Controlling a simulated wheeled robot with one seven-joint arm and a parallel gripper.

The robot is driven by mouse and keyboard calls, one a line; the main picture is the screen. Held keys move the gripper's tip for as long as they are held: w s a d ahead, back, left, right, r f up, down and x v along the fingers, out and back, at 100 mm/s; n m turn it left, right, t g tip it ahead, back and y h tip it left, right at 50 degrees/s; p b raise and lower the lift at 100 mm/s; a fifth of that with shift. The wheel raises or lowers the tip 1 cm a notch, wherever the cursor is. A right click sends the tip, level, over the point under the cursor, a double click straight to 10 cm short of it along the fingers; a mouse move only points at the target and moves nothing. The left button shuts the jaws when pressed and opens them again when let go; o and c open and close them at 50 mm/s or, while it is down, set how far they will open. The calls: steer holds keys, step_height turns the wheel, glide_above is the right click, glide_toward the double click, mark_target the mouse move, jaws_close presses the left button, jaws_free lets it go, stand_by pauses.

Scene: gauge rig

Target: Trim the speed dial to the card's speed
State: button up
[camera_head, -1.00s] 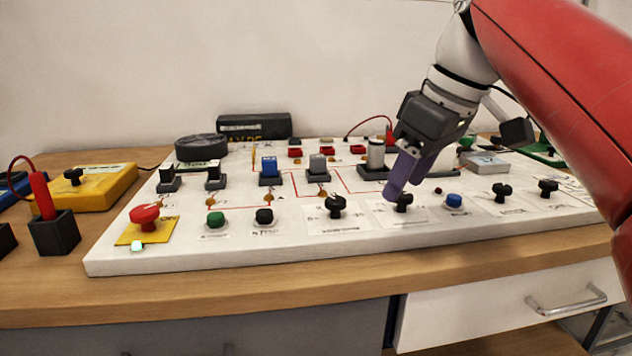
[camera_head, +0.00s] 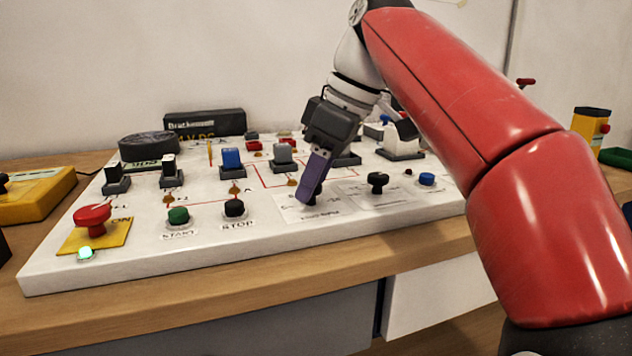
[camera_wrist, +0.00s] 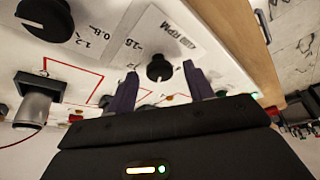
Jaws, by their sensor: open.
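A black dial (camera_wrist: 160,68) with a white pointer line sits on the white panel in the wrist view. A printed label beside it appears to read RPM, with small numbers that are hard to read. My gripper (camera_wrist: 161,78) is open, with one purple finger on either side of the dial, and holds nothing. Whether the fingers touch it cannot be told. In the head view my gripper (camera_head: 305,201) covers most of this dial. A second black dial (camera_head: 377,180) stands to its right; it also shows in the wrist view (camera_wrist: 45,15) near marks 1.2 and 0.8. No speed card is readable.
On the white panel (camera_head: 130,255) stand a red mushroom button (camera_head: 92,218), a green START button (camera_head: 178,217), a black STOP button (camera_head: 234,209), a blue button (camera_head: 427,179) and a blue switch (camera_head: 231,159). A green lamp (camera_head: 86,253) is lit.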

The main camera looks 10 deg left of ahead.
steer(key=c, duration=1)
steer(key=shift+o, duration=0.2)
steer(key=shift+m, duration=0.3)
steer(key=shift+s+r+m+t+p, duration=0.15)
steer(key=shift+m+t+p, duration=0.4)
steer(key=shift+m, duration=0.35)
steer(key=m+p, duration=0.1)
steer(key=m, duration=0.1)
steer(key=m+t+h+p, duration=0.1)
steer(key=m, duration=0.1)
steer(key=shift+s+a+t, duration=0.15)
steer(key=shift+a+t, duration=0.05)
steer(key=shift+t, duration=0.05)
steer(key=m+p, duration=0.1)
steer(key=m, duration=0.1)
steer(key=m+t+h+p, duration=0.1)
steer(key=m, duration=0.2)
steer(key=shift+a+h+p, duration=0.1)
steer(key=shift+h+p, duration=0.2)
steer(key=shift+p, duration=0.1)
steer(key=shift+m, duration=0.3)
